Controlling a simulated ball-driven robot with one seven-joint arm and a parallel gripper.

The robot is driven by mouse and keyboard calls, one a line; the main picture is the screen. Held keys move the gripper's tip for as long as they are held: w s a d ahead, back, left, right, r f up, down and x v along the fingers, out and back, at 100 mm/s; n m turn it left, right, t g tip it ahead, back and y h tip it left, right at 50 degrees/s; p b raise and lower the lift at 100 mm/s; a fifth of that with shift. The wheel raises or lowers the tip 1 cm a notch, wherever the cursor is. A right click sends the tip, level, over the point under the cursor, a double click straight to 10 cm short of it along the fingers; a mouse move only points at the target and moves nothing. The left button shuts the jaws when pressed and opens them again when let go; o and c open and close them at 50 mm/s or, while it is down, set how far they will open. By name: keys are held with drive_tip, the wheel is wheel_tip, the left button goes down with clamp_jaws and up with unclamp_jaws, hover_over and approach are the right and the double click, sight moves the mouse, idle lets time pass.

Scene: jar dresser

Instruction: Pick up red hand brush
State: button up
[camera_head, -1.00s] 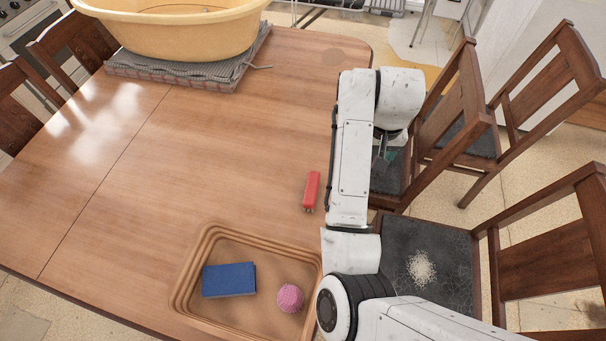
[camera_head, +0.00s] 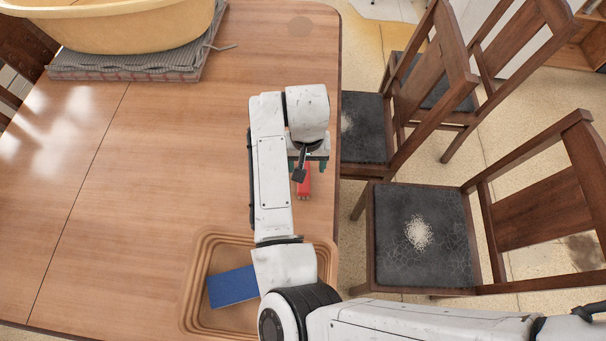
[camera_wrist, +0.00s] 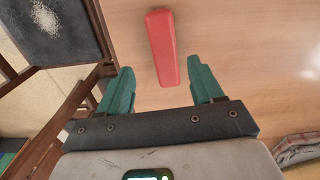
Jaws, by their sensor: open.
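The red hand brush (camera_head: 303,184) lies on the wooden table near its right edge, partly hidden under my gripper in the head view. In the wrist view the red brush (camera_wrist: 161,48) lies on the tabletop just beyond the fingertips, its length pointing roughly along the fingers. My gripper (camera_wrist: 163,80) is open and empty, with its two green fingers set wide apart. The brush lines up with the gap between them and seems to be apart from both. In the head view my gripper (camera_head: 308,164) is above the brush.
A brown tray (camera_head: 190,290) with a blue sponge (camera_head: 233,287) sits at the table's near edge, partly behind my arm. A yellow basin (camera_head: 130,28) stands on a folded cloth (camera_head: 130,70) at the back left. Wooden chairs (camera_head: 420,235) stand along the right edge.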

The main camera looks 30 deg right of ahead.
drive_tip(key=shift+w+a+f+p, duration=0.1)
drive_tip(key=shift+a+f+p, duration=0.1)
drive_tip(key=shift+f, duration=1.1)
drive_tip(key=shift+w+a+f+p, duration=0.1)
drive_tip(key=shift+f+p, duration=0.1)
drive_tip(key=shift+f, duration=1.1)
drive_tip(key=shift+c, duration=0.5)
clamp_jaws()
drive_tip(key=shift+r, duration=0.5)
wheel_tip(320, 180, up, 2)
drive_tip(key=shift+s+r, duration=0.1)
drive_tip(key=shift+r, duration=0.1)
drive_tip(key=s+d+r+b, duration=0.1)
drive_tip(key=s+r+b, duration=0.1)
drive_tip(key=s+r, duration=0.7)
drive_tip(key=s, duration=0.5)
drive_tip(key=shift+r, duration=0.35)
